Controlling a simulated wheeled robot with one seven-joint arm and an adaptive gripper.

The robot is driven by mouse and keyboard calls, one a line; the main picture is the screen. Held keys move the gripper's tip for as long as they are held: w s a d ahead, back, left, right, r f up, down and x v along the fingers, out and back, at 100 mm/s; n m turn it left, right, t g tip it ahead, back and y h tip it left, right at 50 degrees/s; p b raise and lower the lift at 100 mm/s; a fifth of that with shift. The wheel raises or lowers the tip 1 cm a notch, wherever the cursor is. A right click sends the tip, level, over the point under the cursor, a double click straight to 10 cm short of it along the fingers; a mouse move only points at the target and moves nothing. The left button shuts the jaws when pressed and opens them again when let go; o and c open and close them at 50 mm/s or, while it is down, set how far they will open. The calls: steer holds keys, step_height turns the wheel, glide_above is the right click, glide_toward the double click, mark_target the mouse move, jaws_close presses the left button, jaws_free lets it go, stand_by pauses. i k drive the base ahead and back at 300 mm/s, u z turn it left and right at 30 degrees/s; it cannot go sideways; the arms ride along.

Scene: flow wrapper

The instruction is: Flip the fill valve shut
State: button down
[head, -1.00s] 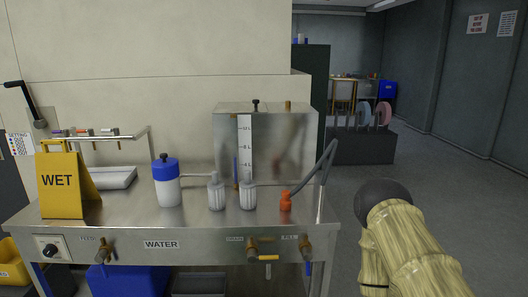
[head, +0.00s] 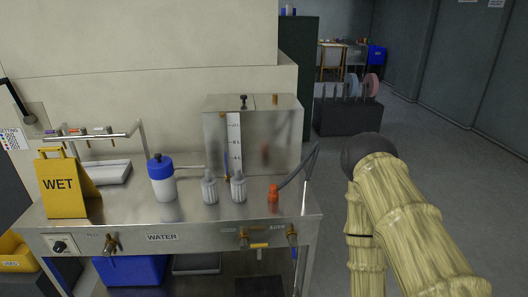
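The fill valve (head: 292,237) seems to be the brass valve at the right end of the steel bench's front panel, under a small label that is hard to read now. Its thin blue handle (head: 295,253) appears to hang down. To its left is another brass valve (head: 243,236) with a yellow handle (head: 260,245) lying level. My arm rises at the right of the head view, apart from the bench. My gripper is not in view.
The bench top (head: 130,212) carries a yellow WET sign (head: 68,186), a blue-capped bottle (head: 161,180), two clear bottles, an orange fitting (head: 273,193) with a grey hose, and a steel tank (head: 270,140). A blue bin (head: 130,269) sits below. Floor is open at right.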

mark_target(293, 240)
steer(key=z, duration=1.5)
steer(key=k, duration=0.7)
steer(key=u, duration=1)
steer(key=i, duration=0.5)
